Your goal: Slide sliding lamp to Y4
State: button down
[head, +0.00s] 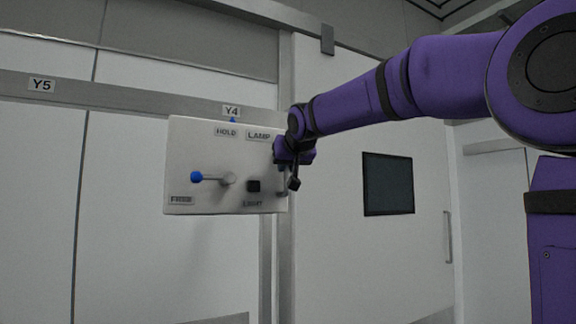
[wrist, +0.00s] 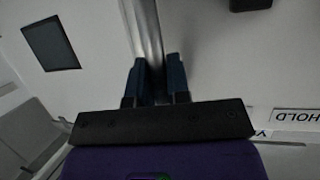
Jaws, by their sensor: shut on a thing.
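The sliding lamp (head: 213,197) is a pale panel hanging under a wall rail. It carries HOLD, LAMP and LIGHT labels, a blue-knobbed lever (head: 197,177) and a black button (head: 253,186). The Y4 label (head: 231,111) is on the rail, and a small blue pointer (head: 233,120) at the panel's top edge is just below it, close to its middle. My gripper (head: 291,163) is at the panel's right edge. In the wrist view, my gripper (wrist: 157,80) is shut on a grey metal bar handle (wrist: 146,35). My gripper partly hides the handle in the head view.
The rail (head: 150,101) runs left to the Y5 label (head: 41,85). A white door with a dark window (head: 388,184) and a vertical handle (head: 447,237) is right of the panel. The wall below the panel is clear.

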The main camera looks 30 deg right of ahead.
jog(key=shift+d, duration=0.25)
jog(key=c, duration=1.1)
grip_release()
jog(key=shift+d, duration=0.15)
jog(key=shift+s+a+r, duration=0.1)
jog(key=shift+s+a, duration=0.1)
jog(key=v, duration=1)
jog(key=shift+s, duration=0.2)
jog(key=s+a+f+g+y, duration=0.1)
jog(key=s+f+g, duration=0.1)
jog(key=s+f, duration=0.6)
jog(key=s+a+f+n+g, duration=0.1)
jog(key=s+f+g, duration=0.2)
jog(key=s+f, duration=0.5)
jog(key=s+a+f+n+g+y, duration=0.1)
jog(key=s+f, duration=0.8)
jog(key=f, duration=1)
jog(key=shift+a+g+y, duration=0.3)
jog(key=shift+a+g, duration=0.25)
jog(key=shift+g, duration=0.55)
